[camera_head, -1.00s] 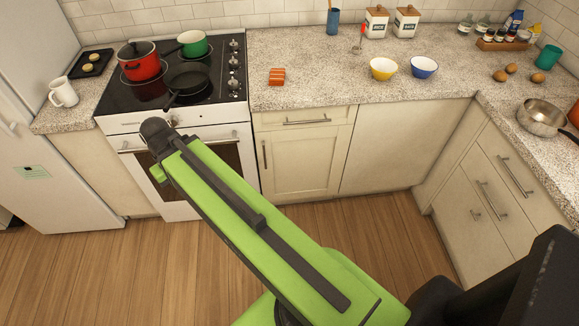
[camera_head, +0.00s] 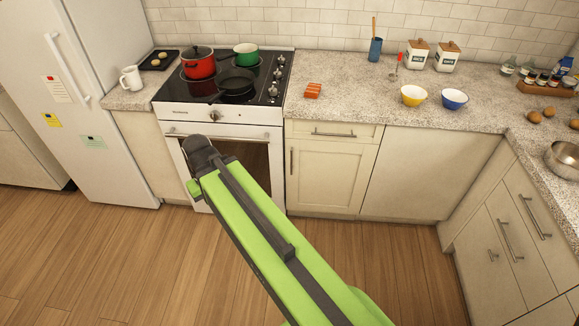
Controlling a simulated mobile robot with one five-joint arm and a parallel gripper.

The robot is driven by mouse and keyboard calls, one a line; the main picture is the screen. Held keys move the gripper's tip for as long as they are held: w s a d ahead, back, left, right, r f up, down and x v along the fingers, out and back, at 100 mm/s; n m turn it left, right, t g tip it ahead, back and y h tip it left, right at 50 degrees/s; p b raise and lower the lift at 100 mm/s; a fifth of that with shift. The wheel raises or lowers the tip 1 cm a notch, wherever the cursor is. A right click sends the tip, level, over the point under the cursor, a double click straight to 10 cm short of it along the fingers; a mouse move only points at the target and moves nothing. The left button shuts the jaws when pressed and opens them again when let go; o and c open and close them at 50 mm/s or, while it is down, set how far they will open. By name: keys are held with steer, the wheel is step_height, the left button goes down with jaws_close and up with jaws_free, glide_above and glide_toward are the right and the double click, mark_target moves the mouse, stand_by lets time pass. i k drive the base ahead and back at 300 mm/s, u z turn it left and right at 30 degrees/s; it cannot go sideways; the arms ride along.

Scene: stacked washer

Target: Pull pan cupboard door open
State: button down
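A cream cupboard door (camera_head: 325,178) stands right of the oven, below a drawer (camera_head: 331,133). It looks shut. Its upright bar handle (camera_head: 291,161) is at its left edge. No label marks it as the pan cupboard. A plain cream panel (camera_head: 419,175) without a visible handle is to its right. My green arm reaches up from the bottom, and its dark far end overlaps the oven front, left of the cupboard door. My gripper's fingers do not show, so I cannot see whether they are open or shut.
The oven (camera_head: 221,114) stands left of the cupboard, with pots and a pan on top. A white fridge (camera_head: 99,160) is at far left. Drawers (camera_head: 509,227) line the right side. Wooden floor (camera_head: 130,255) is clear in front.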

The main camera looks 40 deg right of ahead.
mark_target(331, 176)
steer(key=i, duration=0.85)
steer(key=z, duration=0.05)
